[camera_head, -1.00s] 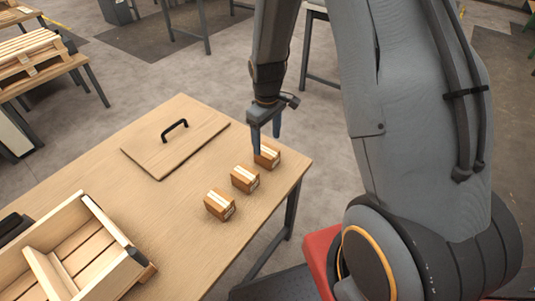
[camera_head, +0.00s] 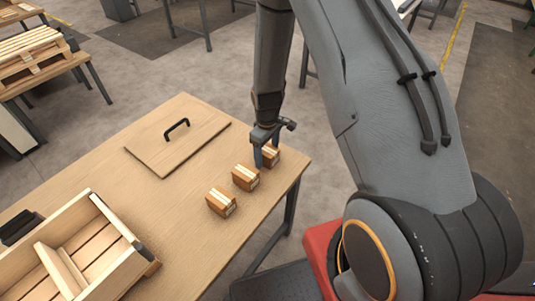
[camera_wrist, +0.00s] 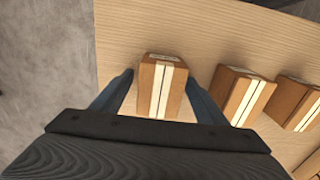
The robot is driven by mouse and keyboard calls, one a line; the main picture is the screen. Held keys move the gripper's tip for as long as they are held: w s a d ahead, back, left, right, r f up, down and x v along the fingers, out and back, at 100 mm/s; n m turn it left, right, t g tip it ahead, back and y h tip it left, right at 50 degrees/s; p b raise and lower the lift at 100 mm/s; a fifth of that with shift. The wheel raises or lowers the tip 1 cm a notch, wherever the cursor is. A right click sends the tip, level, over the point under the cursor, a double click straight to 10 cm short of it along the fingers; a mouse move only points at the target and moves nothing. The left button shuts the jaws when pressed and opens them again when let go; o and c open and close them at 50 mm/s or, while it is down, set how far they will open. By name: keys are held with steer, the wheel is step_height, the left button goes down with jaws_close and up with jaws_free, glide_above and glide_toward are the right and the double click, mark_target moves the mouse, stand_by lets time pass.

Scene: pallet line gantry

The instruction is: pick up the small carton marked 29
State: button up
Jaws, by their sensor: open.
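Three small brown cartons with pale stripes stand in a row on the wooden table (camera_head: 120,200). The far carton (camera_head: 272,157) is at my gripper (camera_head: 266,158), which is open. In the wrist view this carton (camera_wrist: 161,88) sits between the two fingers of my gripper (camera_wrist: 160,92), with a gap on both sides. The middle carton (camera_head: 246,177) and the near carton (camera_head: 221,201) stand apart from it; they show at the right of the wrist view as the middle carton (camera_wrist: 240,95) and the near carton (camera_wrist: 292,103). The numbers on the labels are too small to read.
A wooden board with a black handle (camera_head: 177,148) lies on the table left of the cartons. An open wooden crate (camera_head: 128,262) stands at the front left. The table's right edge is close to the far carton. Pallets (camera_head: 30,55) lie on another table at the back left.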

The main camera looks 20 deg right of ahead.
steer(key=shift+f, duration=0.2)
steer(key=c, duration=1.4)
steer(key=shift+o, duration=0.2)
steer(key=shift+r, duration=0.15)
